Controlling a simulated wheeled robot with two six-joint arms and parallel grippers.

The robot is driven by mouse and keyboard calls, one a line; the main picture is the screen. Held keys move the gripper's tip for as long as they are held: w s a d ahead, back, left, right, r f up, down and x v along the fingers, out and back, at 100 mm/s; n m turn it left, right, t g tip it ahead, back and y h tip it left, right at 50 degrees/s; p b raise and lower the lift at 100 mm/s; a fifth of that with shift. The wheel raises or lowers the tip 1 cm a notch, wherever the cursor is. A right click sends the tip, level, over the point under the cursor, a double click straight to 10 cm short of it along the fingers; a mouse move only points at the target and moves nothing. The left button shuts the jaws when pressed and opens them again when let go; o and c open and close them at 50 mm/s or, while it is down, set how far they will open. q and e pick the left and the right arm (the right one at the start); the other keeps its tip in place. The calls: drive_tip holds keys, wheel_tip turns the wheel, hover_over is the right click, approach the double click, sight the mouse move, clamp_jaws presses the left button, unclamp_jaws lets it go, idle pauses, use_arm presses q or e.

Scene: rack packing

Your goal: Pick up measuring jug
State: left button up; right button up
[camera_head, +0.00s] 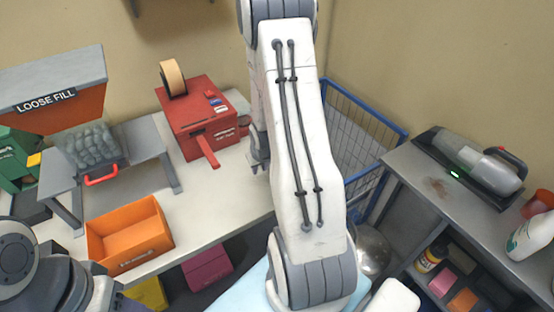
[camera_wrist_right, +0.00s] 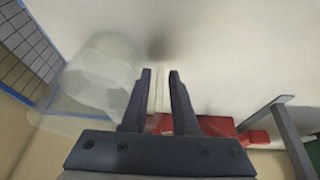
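The clear measuring jug (camera_wrist_right: 100,75) shows in the right wrist view, to the left of the fingers, above a pale surface. It is see-through and its outline is faint. My right gripper (camera_wrist_right: 160,75) has its two dark fingers apart, with a faint pale strip between them; I cannot tell whether that strip is the jug's handle. In the head view my right gripper (camera_head: 258,164) is partly hidden behind my own right arm, over the white table. I cannot make out the jug there. My left gripper is out of view; only part of the left arm shows at bottom left.
A red tape machine (camera_head: 198,125) stands left of the right gripper. An orange bin (camera_head: 130,235) and the loose fill dispenser (camera_head: 55,95) are further left. A blue wire cage (camera_head: 365,110) stands to the right, beside a grey shelf (camera_head: 430,185) holding a handheld vacuum (camera_head: 475,165).

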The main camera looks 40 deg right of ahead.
drive_tip(key=shift+x, duration=1)
clamp_jaws()
idle(0.7)
